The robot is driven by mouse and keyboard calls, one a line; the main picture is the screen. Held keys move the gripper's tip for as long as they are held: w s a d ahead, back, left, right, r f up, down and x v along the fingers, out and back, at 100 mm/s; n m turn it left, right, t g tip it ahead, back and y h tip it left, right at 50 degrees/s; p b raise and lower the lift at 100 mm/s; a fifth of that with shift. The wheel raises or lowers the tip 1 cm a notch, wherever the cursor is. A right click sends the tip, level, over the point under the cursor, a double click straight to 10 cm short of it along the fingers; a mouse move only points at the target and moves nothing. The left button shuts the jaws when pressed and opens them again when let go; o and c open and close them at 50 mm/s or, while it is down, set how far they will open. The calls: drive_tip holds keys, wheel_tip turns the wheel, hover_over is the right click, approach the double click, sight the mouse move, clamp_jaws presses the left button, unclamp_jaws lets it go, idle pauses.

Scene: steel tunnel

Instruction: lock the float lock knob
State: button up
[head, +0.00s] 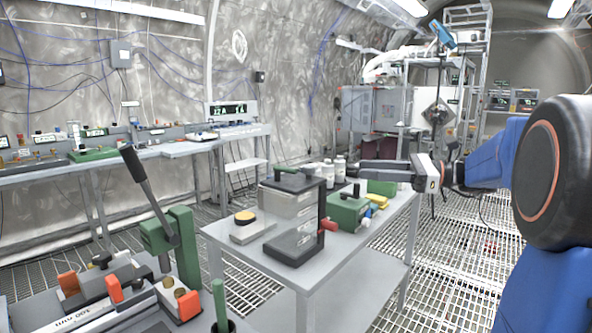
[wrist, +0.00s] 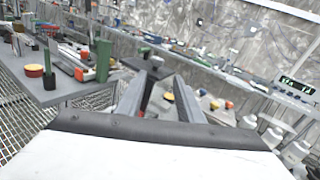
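A red knob (head: 328,224) sticks out from the side of a black-framed device (head: 292,243) on the grey table; I cannot tell whether it is the float lock knob. My gripper (head: 362,168) reaches in from the right, above the far side of this table and apart from the red knob. In the wrist view its two fingers (wrist: 162,82) stand apart with a clear gap, and nothing is held. Small red and yellow parts show beyond the gap, too small to identify.
A green block device (head: 347,211) and white bottles (head: 340,168) share the table with a yellow-topped puck (head: 244,217). A black lever (head: 147,190) on a green mount (head: 186,245) rises at left. Grating floor (head: 455,270) is open to the right.

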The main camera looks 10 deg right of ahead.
sight(309, 166)
drive_tip(key=shift+m, duration=0.8)
drive_tip(key=x, duration=1.6)
drive_tip(key=shift+s+a+f, duration=0.15)
drive_tip(key=shift+s+a, duration=0.05)
drive_tip(key=shift+c, duration=0.3)
drive_tip(key=c, duration=0.7)
